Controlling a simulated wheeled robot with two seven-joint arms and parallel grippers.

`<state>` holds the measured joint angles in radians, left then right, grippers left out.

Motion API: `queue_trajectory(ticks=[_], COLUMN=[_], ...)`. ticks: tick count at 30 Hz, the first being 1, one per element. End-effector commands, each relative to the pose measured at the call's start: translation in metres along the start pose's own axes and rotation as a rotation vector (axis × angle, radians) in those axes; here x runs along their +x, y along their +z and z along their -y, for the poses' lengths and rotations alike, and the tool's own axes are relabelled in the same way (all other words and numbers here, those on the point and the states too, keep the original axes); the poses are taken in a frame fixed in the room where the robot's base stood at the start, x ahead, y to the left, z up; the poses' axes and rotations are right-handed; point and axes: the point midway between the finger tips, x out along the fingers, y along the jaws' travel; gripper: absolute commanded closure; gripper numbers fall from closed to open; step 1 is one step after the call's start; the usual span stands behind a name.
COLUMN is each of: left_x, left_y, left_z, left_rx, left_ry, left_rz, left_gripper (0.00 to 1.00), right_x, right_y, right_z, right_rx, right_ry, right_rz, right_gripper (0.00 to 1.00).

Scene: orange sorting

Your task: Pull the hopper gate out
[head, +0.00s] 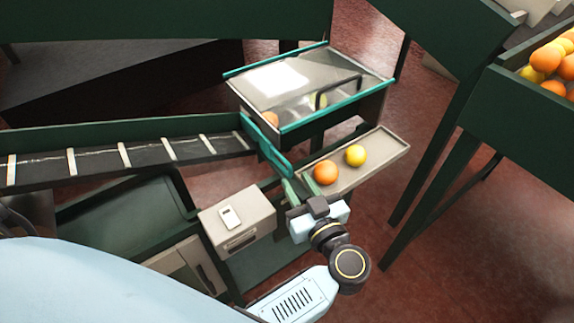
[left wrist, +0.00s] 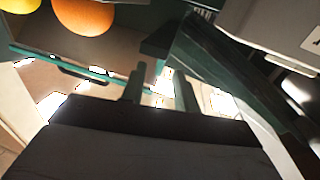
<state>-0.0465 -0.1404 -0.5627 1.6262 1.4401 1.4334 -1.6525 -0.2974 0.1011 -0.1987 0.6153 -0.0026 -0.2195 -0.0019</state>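The hopper (head: 372,108) is a box with a clear lid, teal edges and a dark handle; some fruit shows inside. A teal-green slanting piece, which looks like the hopper gate (head: 266,147), stands at its lower left side by the conveyor end. My left gripper (head: 299,189) is just below the gate's lower end, beside the tray. In the left wrist view its two fingers (left wrist: 160,88) stand apart with a bright gap between them. A dark green block (left wrist: 160,43) lies just beyond the fingertips; I cannot tell whether they touch it. My right gripper is not in view.
An orange (head: 325,172) and a yellow fruit (head: 356,155) sit on the tray (head: 385,150) close to my left gripper. A beige box (head: 258,213) stands left of the gripper. The conveyor (head: 95,161) runs in from the left. A full fruit bin (head: 510,105) is at right.

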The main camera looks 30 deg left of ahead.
Motion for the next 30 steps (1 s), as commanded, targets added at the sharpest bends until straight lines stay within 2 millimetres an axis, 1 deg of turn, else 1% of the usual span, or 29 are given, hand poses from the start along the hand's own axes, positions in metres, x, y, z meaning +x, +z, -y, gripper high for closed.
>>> queue_trajectory(ticks=[1,3,6,9,15,22,23,29,30], left_x=[0.012,0.025,0.042,0.053,0.063,0.063,0.063,0.063,0.063], left_y=[-0.001,0.0,-0.001,0.0,0.0,0.0,0.0,0.0,0.0], left_z=[0.0,0.0,0.0,0.0,0.0,0.0,0.0,0.0,0.0], left_rx=[-0.001,0.0,0.0,0.001,0.001,0.001,0.001,0.001,0.001], left_ry=[0.0,0.0,0.001,0.002,0.001,0.001,0.001,0.001,0.001], left_rz=[-0.006,-0.005,-0.004,-0.003,0.0,0.0,0.0,0.0,0.0], left_gripper=[0.69,0.69,0.69,0.69,0.69,0.69,0.72,0.98,1.0], right_x=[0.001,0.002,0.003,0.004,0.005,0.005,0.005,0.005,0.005], right_y=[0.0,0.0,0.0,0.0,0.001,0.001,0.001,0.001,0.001], right_z=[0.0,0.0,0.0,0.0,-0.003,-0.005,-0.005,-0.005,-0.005], right_rx=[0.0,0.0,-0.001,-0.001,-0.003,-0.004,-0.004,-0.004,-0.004], right_ry=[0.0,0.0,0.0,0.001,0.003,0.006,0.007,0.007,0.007], right_rz=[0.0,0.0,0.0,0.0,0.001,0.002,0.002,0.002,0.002], right_gripper=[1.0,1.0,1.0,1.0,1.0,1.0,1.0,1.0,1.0])
